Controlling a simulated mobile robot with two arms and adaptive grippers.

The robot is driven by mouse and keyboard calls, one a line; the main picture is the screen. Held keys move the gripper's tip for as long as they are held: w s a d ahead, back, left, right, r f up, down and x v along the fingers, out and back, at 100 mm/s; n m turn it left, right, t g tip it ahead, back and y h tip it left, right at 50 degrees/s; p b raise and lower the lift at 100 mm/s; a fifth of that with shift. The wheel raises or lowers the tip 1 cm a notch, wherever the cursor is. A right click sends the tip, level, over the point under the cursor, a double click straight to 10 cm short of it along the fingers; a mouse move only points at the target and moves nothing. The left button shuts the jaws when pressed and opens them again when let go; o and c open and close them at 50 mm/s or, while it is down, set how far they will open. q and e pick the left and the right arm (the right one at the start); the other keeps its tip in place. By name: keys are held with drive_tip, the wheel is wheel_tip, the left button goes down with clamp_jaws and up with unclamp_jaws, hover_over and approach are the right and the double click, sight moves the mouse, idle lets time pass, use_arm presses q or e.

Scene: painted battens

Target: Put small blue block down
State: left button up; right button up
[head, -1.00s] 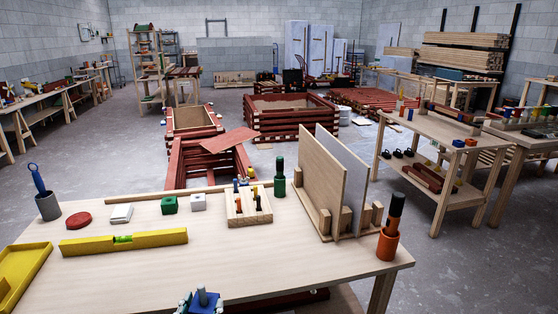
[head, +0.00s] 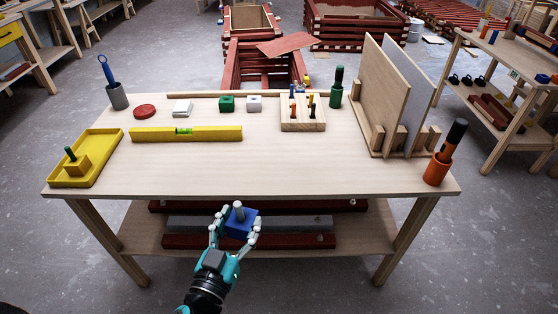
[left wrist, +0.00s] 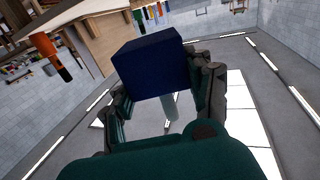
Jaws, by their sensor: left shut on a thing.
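My left gripper (head: 236,232) is shut on a small blue block (head: 240,224) with a pale grey peg standing up from it. In the head view they appear in front of the table's near edge, overlapping the lower shelf. In the left wrist view the blue block (left wrist: 152,68) fills the space between the fingers of my left gripper (left wrist: 158,88), and part of the peg shows. The wooden table (head: 280,172) has bare top along its front. My right gripper is not in view.
A yellow tray (head: 108,148) with a small block is at the table's left. Upright panels (head: 390,90) and an orange cup (head: 437,170) are right.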

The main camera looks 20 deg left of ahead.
use_arm(q)
drive_tip(key=w+a+f+b, duration=0.1)
drive_tip(key=w+f+b, duration=0.1)
drive_tip(key=w, duration=0.9)
drive_tip(key=shift+w+f, duration=0.25)
drive_tip(key=shift+f, duration=0.65)
drive_tip(key=w, duration=0.9)
drive_tip(key=w+f, duration=0.1)
drive_tip(key=w, duration=0.3)
drive_tip(key=shift+w+a+f+p, duration=0.1)
drive_tip(key=shift+w+a+p, duration=0.15)
drive_tip(key=shift+p, duration=0.15)
drive_tip(key=shift+w+f, duration=0.1)
drive_tip(key=shift+w, duration=1.05)
drive_tip(key=shift+f+b, duration=0.9)
drive_tip(key=shift+f, duration=0.7)
